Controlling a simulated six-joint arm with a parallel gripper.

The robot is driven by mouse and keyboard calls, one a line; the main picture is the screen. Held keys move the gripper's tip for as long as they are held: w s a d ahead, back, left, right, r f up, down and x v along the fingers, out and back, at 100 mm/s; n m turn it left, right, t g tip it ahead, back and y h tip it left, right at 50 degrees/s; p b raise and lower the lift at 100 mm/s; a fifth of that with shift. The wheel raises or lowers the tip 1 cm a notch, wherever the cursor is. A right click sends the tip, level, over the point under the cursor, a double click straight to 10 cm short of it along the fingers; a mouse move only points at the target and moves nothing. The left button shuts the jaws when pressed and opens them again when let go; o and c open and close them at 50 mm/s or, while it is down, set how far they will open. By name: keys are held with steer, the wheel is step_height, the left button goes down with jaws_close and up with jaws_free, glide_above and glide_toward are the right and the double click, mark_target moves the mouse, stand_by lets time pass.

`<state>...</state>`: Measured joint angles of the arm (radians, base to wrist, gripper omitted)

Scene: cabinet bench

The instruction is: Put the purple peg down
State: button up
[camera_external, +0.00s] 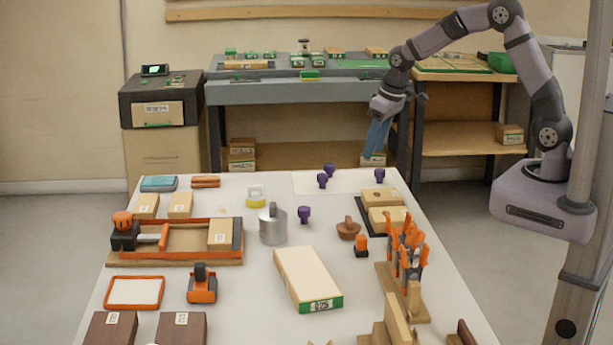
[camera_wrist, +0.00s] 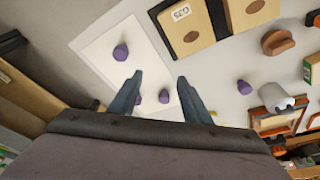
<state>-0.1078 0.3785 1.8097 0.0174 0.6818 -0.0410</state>
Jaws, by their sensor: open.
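My gripper (camera_external: 374,156) hangs with blue fingers above the far edge of the table, over the right part of a thin white mat (camera_external: 346,184). In the wrist view its fingers (camera_wrist: 160,78) are apart with nothing held between them. One purple peg (camera_external: 380,174) stands alone on the mat's right side; it also shows in the wrist view (camera_wrist: 121,52). Two more purple pegs, one (camera_external: 329,170) behind the other (camera_external: 322,181), stand close together on the mat. Another purple peg (camera_external: 304,214) stands on the bare table, off the mat.
A brown wooden-handled piece (camera_external: 348,230), a grey metal canister (camera_external: 273,226) and an orange tool rack (camera_external: 407,250) stand nearer. A long box (camera_external: 307,278) lies mid-table.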

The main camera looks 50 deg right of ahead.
steer(key=s+d+f+g, duration=0.1)
steer(key=s+d, duration=0.1)
steer(key=s, duration=1)
steer(key=s+d+f+m+g, duration=0.1)
steer(key=s+d+f+g, duration=0.1)
steer(key=s, duration=1.1)
steer(key=shift+s+d+m, duration=0.25)
steer(key=shift+d+m, duration=0.05)
steer(key=shift+d, duration=0.4)
step_height(320, 180, up, 3)
steer(key=p, duration=0.3)
steer(key=shift+r, duration=0.15)
